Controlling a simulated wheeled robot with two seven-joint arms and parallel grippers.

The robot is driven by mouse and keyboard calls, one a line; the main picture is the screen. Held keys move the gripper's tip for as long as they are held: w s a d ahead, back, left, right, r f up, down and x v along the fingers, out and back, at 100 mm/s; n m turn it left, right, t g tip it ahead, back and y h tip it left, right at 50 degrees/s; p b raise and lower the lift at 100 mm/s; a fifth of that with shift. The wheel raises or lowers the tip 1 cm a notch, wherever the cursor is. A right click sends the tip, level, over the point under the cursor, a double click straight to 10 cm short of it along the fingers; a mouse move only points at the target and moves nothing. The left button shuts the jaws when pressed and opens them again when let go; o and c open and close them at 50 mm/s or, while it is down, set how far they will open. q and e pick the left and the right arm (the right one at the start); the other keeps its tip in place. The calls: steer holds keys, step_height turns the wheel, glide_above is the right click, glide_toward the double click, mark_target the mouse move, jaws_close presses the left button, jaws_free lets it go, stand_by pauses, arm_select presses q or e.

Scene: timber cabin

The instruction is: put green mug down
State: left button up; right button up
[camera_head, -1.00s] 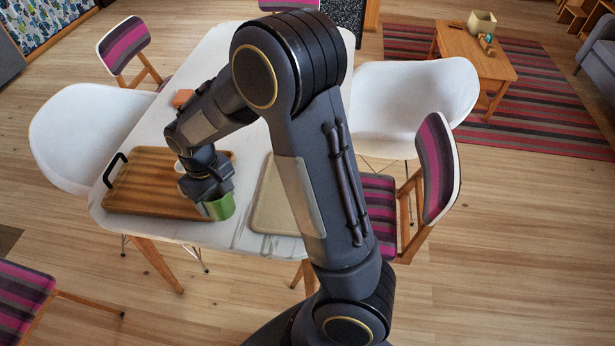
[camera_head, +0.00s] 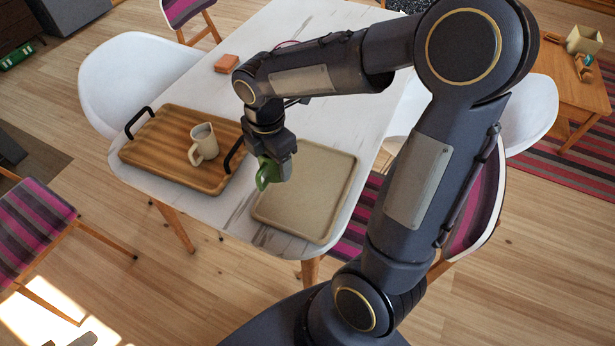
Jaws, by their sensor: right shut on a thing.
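The green mug (camera_head: 267,174) is held in my right gripper (camera_head: 275,165), which is shut on it. The mug is partly hidden by the gripper. It shows over the left part of a beige tray (camera_head: 318,200) on the white table (camera_head: 312,110). I cannot tell whether the mug touches that tray. My left gripper is not in view.
An orange block (camera_head: 227,64) lies on the table further back. White chairs (camera_head: 135,75) stand around the table. A low wooden table (camera_head: 570,90) with a box (camera_head: 584,40) is at the right. Most of the beige tray is bare.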

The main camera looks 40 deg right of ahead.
steer(key=d+f, duration=0.2)
steer(key=s+d+f, duration=0.1)
steer(key=d+f, duration=0.3)
steer(key=d, duration=0.1)
steer(key=shift+s+f, duration=0.2)
steer(key=shift+s, duration=0.15)
steer(key=f, duration=0.3)
steer(key=shift+s+d+f+b, duration=0.15)
steer(key=shift+d+b, duration=0.2)
steer(key=shift+b, duration=0.05)
steer(key=shift+f, duration=0.3)
steer(key=shift+f, duration=0.1)
steer(key=o, duration=0.7)
steer(key=shift+f, duration=0.15)
steer(key=shift+c, duration=0.2)
steer(key=o, duration=0.4)
steer(key=shift+o, duration=0.2)
